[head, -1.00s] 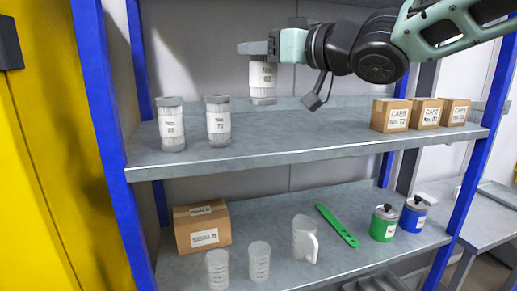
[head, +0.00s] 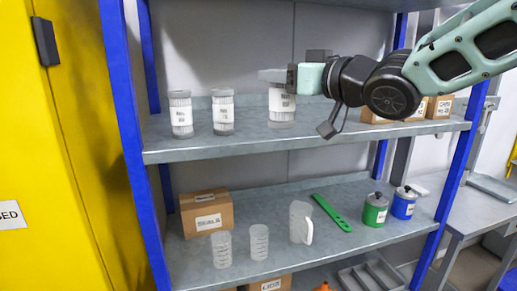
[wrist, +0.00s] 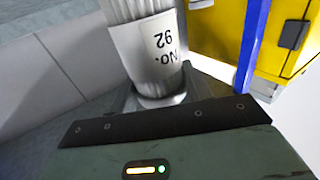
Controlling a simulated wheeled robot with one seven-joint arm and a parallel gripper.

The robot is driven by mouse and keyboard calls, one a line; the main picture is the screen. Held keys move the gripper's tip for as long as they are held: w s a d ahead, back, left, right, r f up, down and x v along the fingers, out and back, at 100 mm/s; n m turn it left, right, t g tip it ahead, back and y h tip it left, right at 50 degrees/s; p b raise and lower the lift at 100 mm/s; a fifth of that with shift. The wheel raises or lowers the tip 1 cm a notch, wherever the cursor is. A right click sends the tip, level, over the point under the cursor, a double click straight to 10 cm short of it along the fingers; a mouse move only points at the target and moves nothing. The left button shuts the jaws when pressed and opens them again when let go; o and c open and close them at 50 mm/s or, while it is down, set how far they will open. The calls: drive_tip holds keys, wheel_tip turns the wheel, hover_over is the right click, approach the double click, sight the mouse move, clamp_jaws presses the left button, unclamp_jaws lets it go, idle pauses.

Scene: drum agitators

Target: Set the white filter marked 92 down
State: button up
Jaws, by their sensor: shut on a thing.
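The white filter marked 92 (head: 282,103) is a ribbed white cylinder with a paper label, held upright by my gripper (head: 280,76) near its top end. My gripper is shut on the filter and reaches in from the right.
Two similar filters, one at left (head: 181,115) and one beside it (head: 223,112), stand on the upper shelf. Small cardboard boxes (head: 440,107) stand at its right, partly behind my arm. The lower shelf holds a carton (head: 207,214), beakers, a jug (head: 300,222) and cans. A blue post (head: 124,120) bounds the left.

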drive_tip(key=w+d+f+m+t+h, duration=0.2)
drive_tip(key=d+f+m+h, duration=0.15)
drive_tip(key=d+f, duration=0.7)
drive_tip(key=w+d+f+m+t+h, duration=0.15)
drive_tip(key=d+f+h, duration=0.5)
drive_tip(key=f, duration=0.75)
drive_tip(key=w+d+f+m+t+h, duration=0.2)
drive_tip(key=d+f+m, duration=0.2)
drive_tip(key=d+f, duration=0.7)
wheel_tip(320, 180, down, 10)
drive_tip(key=b, duration=0.8)
drive_tip(key=shift+w+h, duration=0.25)
drive_tip(key=shift+h, duration=0.05)
